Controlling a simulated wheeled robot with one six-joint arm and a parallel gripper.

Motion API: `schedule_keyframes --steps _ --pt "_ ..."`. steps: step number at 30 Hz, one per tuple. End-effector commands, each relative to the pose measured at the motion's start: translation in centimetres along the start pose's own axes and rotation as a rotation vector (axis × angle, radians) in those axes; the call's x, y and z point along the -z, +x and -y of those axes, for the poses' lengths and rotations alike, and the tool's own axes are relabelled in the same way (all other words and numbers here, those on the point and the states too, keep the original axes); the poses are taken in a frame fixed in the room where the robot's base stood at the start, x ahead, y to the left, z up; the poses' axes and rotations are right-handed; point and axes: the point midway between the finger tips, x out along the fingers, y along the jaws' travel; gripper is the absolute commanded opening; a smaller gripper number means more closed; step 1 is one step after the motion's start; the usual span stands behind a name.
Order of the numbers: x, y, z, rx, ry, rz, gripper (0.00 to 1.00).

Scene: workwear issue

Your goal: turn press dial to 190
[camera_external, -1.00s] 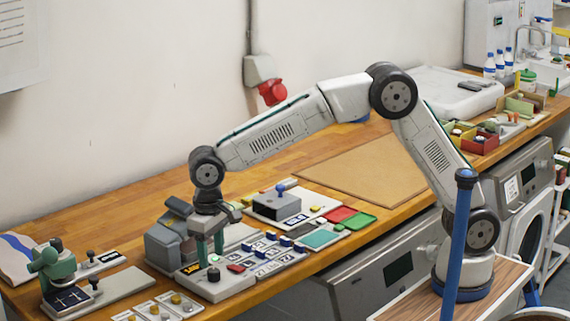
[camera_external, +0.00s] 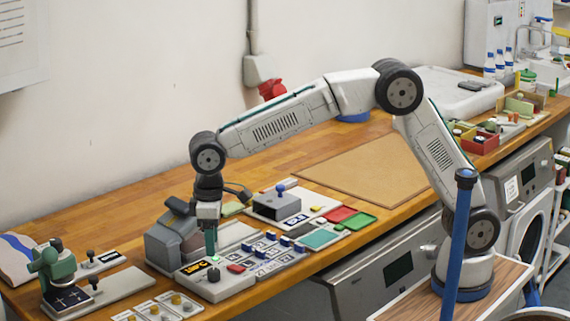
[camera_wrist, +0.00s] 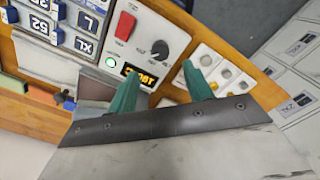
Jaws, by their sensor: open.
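The press dial is a round dark knob (camera_external: 213,275) on the light control panel of the heat press (camera_external: 165,244). It also shows in the wrist view (camera_wrist: 160,48), with a pale pointer mark. Beside it is a black display (camera_external: 193,268) with orange characters, too small to read surely; it also shows in the wrist view (camera_wrist: 138,73). My gripper (camera_external: 211,252) points down just above and behind the dial. In the wrist view its green fingers (camera_wrist: 158,70) are apart and empty, with the dial just beyond their tips, not between them.
On the panel are a red switch (camera_wrist: 125,26) and a lit green lamp (camera_wrist: 110,61). Size-tag blocks (camera_external: 268,256) lie right of the panel, and a plate with brass-coloured knobs (camera_external: 168,305) lies to its left. A brown board (camera_external: 365,175) leaves free bench further right.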

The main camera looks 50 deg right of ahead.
Motion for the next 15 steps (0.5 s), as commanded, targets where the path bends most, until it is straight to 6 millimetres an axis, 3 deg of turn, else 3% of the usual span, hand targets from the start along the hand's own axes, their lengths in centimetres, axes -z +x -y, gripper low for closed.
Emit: schedule_keyframes --steps 5,15 --pt "0.0 1.5 0.0 0.0 -0.042 0.001 0.5" --pt "0.0 6.7 0.0 -0.001 -0.039 0.002 0.5"
